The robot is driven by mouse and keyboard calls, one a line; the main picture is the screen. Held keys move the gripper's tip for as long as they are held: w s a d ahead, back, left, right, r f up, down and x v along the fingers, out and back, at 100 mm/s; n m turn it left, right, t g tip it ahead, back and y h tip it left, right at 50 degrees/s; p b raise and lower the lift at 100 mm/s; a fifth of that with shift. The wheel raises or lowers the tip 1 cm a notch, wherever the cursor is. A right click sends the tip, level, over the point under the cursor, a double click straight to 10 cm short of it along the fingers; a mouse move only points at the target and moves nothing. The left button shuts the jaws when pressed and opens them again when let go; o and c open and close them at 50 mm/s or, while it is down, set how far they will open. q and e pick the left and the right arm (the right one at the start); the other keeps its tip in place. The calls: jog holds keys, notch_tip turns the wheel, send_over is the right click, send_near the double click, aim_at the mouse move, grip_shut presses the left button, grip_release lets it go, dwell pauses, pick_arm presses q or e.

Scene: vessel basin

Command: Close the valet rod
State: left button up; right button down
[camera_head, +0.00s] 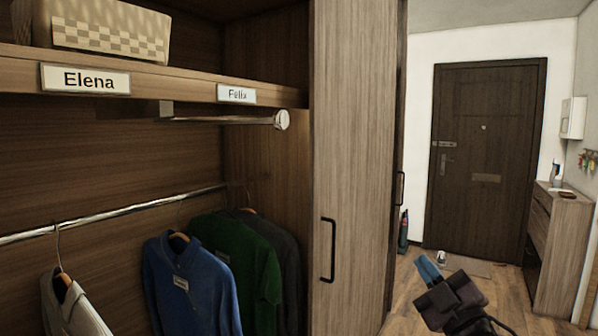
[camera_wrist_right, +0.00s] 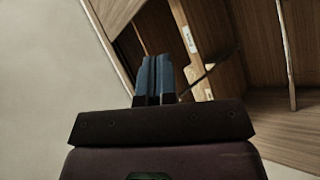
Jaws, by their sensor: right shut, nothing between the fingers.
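The valet rod (camera_head: 225,119) is a metal bar with a round pale end knob, under the wardrobe shelf near the "Félix" label (camera_head: 237,94). It sticks out toward the open front of the wardrobe. My right gripper (camera_head: 428,268) is at the lower right of the head view, well right of and below the rod, touching nothing. Its blue fingers are shut and empty. They also show in the right wrist view (camera_wrist_right: 155,78), with wooden wardrobe panels beyond. My left gripper is not in the head view.
A clothes rail (camera_head: 130,208) carries several shirts on hangers below the rod. A wooden wardrobe door (camera_head: 352,150) with a black handle (camera_head: 328,250) stands between the rod and my right gripper. A basket (camera_head: 105,30) sits on the shelf. A drawer cabinet (camera_head: 560,240) stands at far right.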

jog(key=s+a+r+n+g+y, duration=0.2)
jog(key=s+r+n+y, duration=0.1)
jog(key=r+n+y, duration=0.6)
jog(key=s+a+r+n+g+y, duration=0.25)
jog(key=r+n+y, duration=0.35)
jog(key=r, duration=0.5)
jog(key=s+a+r+n+g+y+p, duration=0.1)
jog(key=s+a+r+n+g+y, duration=0.2)
jog(key=n+g, duration=0.4)
jog(key=s+a+r+n+g+p, duration=0.1)
jog(key=s+a+r+n+g, duration=0.1)
jog(key=s+r+n+g, duration=0.5)
jog(key=n+t+h+p, duration=0.35)
jog(key=t+h, duration=0.25)
jog(key=h, duration=0.4)
send_near(284, 119)
jog(key=shift+n, duration=0.45)
jog(key=x, duration=0.7)
jog(key=shift+w+a+r+b, duration=0.1)
jog(key=shift+w+a+b, duration=0.1)
jog(key=shift+b, duration=0.15)
